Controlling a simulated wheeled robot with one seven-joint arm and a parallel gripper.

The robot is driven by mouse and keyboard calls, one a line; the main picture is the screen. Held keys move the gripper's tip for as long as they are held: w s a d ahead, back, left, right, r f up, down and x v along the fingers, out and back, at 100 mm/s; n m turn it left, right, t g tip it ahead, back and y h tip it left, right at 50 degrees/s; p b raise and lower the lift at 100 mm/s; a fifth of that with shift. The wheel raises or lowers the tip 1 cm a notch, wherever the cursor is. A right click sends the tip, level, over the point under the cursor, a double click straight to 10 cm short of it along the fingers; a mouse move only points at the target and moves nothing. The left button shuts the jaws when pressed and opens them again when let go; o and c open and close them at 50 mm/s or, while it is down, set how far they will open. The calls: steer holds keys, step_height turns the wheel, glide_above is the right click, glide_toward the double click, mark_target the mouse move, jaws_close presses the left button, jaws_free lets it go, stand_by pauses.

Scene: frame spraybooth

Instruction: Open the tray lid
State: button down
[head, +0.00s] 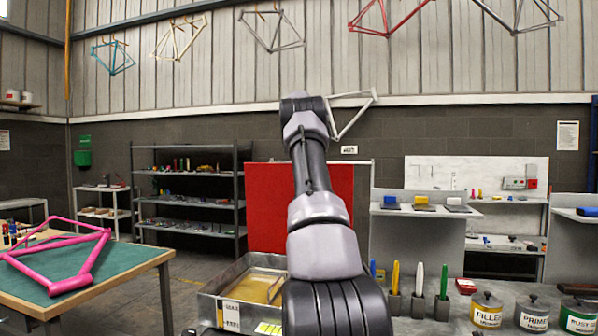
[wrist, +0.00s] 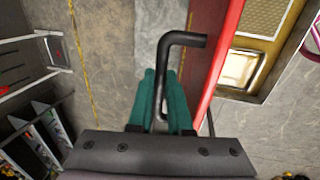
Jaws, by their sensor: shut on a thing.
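The red tray lid (head: 270,205) stands raised, broad face visible, behind the metal tray (head: 213,308) in the head view. The wrist view shows the lid (wrist: 222,55) almost edge-on as a red strip. A black bent handle (wrist: 184,40) is beside the lid on its left side. My gripper (wrist: 161,75), with green fingers, is shut on this handle. The tray (wrist: 284,55) shows to the right of the lid, with yellowish mesh inside. My arm hides part of the lid and tray in the head view, and the gripper is hidden there.
A bench right of my arm holds upright tools (head: 419,280) and several labelled tins (head: 534,312). A green-topped table (head: 110,262) with a pink frame (head: 62,278) stands at left. A dark shelf unit (head: 190,203) is at the back. Frames hang above.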

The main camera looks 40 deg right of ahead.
steer(key=shift+f, duration=0.1)
steer(key=c, duration=0.8)
jaws_free()
steer(key=shift+c, duration=0.2)
step_height(320, 180, up, 7)
steer(key=a, duration=0.1)
steer(key=shift+s+r, duration=0.2)
steer(key=shift+s, duration=0.25)
steer(key=shift+a+r, duration=0.1)
steer(key=shift+a, duration=0.05)
